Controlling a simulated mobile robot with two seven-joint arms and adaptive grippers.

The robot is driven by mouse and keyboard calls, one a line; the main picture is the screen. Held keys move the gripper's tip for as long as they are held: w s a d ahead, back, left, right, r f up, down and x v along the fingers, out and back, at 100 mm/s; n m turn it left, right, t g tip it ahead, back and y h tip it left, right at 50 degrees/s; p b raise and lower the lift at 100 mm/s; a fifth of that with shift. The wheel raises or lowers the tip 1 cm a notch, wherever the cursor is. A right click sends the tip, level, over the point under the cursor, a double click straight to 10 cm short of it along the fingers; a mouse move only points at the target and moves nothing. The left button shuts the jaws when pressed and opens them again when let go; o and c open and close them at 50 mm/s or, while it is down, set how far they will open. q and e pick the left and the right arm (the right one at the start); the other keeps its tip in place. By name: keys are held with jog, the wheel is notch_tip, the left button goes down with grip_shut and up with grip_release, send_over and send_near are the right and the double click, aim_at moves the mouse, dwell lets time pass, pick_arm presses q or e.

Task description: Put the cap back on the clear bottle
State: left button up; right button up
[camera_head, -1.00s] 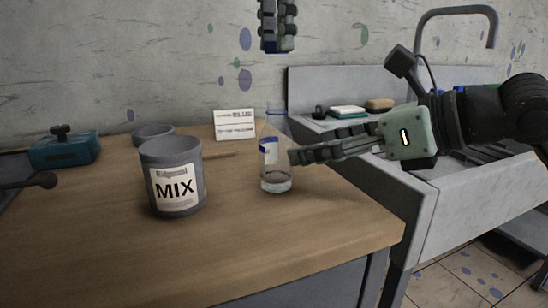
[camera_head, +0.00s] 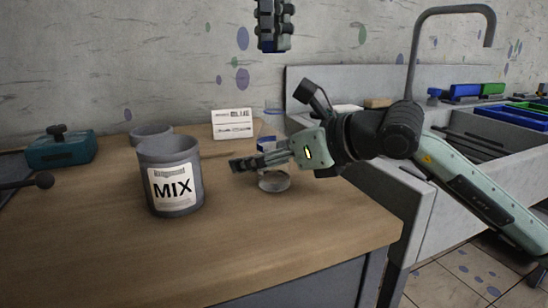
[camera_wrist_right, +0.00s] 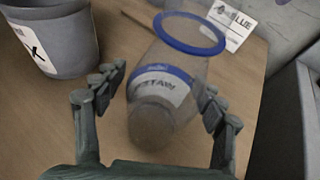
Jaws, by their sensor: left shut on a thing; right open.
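The clear bottle (camera_head: 274,182) stands upright on the wooden counter, partly hidden behind my right gripper (camera_head: 245,163). In the right wrist view the bottle (camera_wrist_right: 165,77) shows a blue rim at its top, with no cap on it, and a blue-and-white label. My right gripper (camera_wrist_right: 160,92) is open, with one finger on each side of the bottle; whether they touch it I cannot tell. My left gripper (camera_head: 273,42) hangs above the bottle, pointing down, shut on a small blue thing that looks like the cap (camera_head: 268,46), mostly hidden by the fingers.
A grey MIX pot (camera_head: 170,178) stands left of the bottle, with a smaller grey pot (camera_head: 151,134) behind it. A white card (camera_head: 232,124) stands at the back. A teal box (camera_head: 61,150) is at far left. The sink (camera_head: 430,205) is on the right. The front counter is clear.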

grip_shut()
dwell(0.6)
dwell(0.4)
